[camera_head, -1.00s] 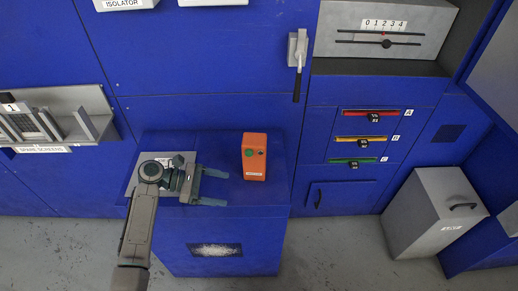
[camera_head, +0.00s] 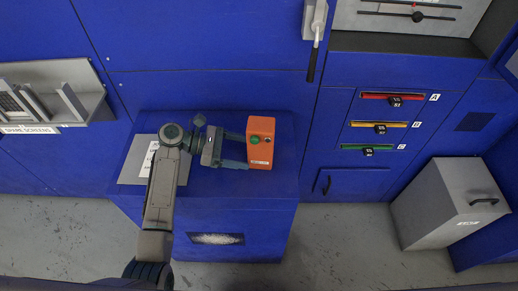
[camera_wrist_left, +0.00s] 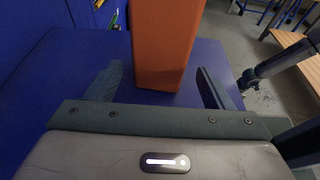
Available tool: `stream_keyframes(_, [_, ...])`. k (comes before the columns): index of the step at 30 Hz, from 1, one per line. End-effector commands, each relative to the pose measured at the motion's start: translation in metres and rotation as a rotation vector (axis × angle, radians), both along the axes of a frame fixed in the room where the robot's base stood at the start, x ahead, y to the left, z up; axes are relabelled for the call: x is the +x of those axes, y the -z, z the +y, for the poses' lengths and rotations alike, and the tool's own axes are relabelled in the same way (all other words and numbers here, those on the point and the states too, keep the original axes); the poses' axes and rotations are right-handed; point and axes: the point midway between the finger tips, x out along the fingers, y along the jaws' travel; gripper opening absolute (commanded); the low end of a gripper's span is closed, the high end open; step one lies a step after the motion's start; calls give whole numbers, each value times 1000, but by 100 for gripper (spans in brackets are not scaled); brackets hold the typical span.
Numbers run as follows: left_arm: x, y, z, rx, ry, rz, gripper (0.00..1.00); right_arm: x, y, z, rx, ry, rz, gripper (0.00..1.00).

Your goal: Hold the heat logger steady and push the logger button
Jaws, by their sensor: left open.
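The orange heat logger (camera_head: 260,150) stands upright on the blue cabinet top. Its face shows a green button (camera_head: 255,139) and a small dark spot beside it. My left gripper (camera_head: 243,150) is open at the logger's left side, with its fingers pointing right toward it. In the left wrist view the logger (camera_wrist_left: 166,45) stands between the two spread finger lines, with a gap visible on both sides. I cannot tell whether a finger touches it. My right gripper is not in view.
The blue cabinet top (camera_head: 225,190) has bare room in front of the logger. A grey plate with a label (camera_head: 133,165) lies at its left. A lever (camera_head: 313,45) hangs on the wall behind. A grey bin (camera_head: 440,215) stands on the floor at right.

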Motion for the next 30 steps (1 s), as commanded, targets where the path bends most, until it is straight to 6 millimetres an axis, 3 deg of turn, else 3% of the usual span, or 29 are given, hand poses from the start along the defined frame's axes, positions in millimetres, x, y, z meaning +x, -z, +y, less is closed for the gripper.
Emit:
stream_keyframes(8, [0, 5, -11, -1, 0, -1, 75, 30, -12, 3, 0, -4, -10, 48])
stream_keyframes(21, [0, 11, -41, -2, -1, 2, 75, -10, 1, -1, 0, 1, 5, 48])
stream_keyframes(30, [0, 15, -49, 0, 0, 0, 75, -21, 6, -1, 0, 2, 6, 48])
